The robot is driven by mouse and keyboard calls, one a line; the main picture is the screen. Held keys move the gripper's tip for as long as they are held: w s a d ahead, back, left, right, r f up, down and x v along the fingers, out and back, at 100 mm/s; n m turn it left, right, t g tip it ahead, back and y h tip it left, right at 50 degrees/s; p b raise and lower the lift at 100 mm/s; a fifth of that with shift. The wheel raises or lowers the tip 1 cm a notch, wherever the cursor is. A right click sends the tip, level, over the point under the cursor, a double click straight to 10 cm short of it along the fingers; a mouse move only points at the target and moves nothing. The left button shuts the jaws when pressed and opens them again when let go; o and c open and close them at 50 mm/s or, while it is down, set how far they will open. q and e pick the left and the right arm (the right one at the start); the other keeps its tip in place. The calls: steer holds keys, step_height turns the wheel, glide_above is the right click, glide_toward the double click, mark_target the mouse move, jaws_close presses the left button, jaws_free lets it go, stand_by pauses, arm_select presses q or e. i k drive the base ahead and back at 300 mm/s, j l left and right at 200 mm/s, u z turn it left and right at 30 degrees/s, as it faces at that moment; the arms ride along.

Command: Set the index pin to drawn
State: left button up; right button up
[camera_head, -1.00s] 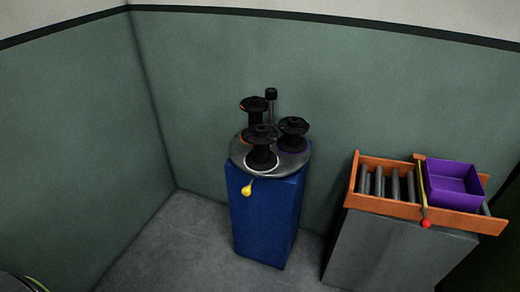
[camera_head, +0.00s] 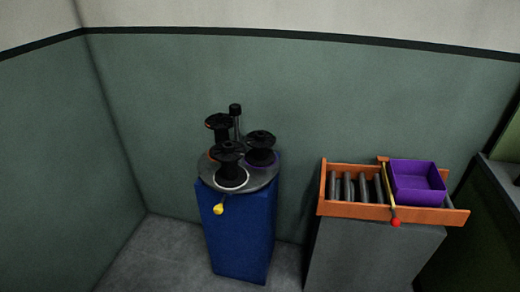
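A small yellow knob (camera_head: 218,209) sticks out at the front of a round grey turntable (camera_head: 266,182), just below its rim; it looks like the index pin, and whether it is drawn or seated is too small to tell. The turntable sits on a blue pedestal (camera_head: 241,237). It carries three black spools: one at the front (camera_head: 228,154), one at the back left (camera_head: 217,124) and one at the right (camera_head: 260,146). A dark post (camera_head: 236,120) rises behind them. Neither of my grippers shows.
An orange roller tray (camera_head: 350,209) with grey rollers stands on a grey pedestal (camera_head: 370,252) to the right. A purple bin (camera_head: 418,185) sits on it beside a yellow lever with a red knob (camera_head: 396,223). Walls close in behind and left; grey floor (camera_head: 150,258) is clear at front left.

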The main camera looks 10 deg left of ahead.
mark_target(219, 210)
steer(key=i+j, duration=0.8)
steer(key=j+u, duration=0.05)
